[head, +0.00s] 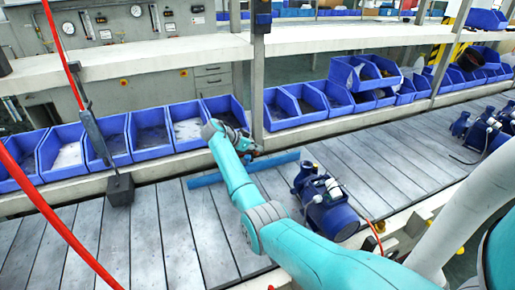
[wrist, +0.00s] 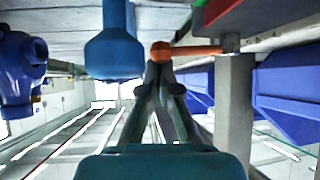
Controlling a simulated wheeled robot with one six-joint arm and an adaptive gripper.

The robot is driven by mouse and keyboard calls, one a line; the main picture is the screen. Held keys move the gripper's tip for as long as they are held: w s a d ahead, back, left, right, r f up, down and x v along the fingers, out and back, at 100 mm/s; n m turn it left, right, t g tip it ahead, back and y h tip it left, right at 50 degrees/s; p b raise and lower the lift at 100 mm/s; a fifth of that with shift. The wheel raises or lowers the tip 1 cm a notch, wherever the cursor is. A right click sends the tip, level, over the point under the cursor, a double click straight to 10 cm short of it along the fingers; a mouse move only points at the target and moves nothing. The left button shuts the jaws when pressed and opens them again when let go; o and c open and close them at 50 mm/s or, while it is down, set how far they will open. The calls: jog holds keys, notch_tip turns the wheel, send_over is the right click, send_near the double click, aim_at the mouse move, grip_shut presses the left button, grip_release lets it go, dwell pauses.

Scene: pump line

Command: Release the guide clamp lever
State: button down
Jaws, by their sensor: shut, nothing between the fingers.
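An orange lever with a round knob (wrist: 161,52) shows in the wrist view, lying about level and running right to a grey pivot. A red and dark block (wrist: 232,12) is above that pivot. My gripper (wrist: 159,68) is shut and empty, its fingertips right at the knob end; I cannot tell whether they touch it. In the head view my gripper (head: 252,152) is by the shelf post, over the blue guide bar (head: 206,179). The lever cannot be made out there.
Blue pumps (head: 326,205) stand on the slatted conveyor (head: 150,235), one just right of my arm. Blue bins (head: 150,132) line the shelf behind. A grey post (head: 258,90) rises close behind my gripper. A red hose (head: 60,225) hangs at left.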

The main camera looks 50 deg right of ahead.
jog(key=shift+s, duration=0.1)
jog(key=shift+s+a, duration=0.35)
jog(key=shift+s, duration=0.25)
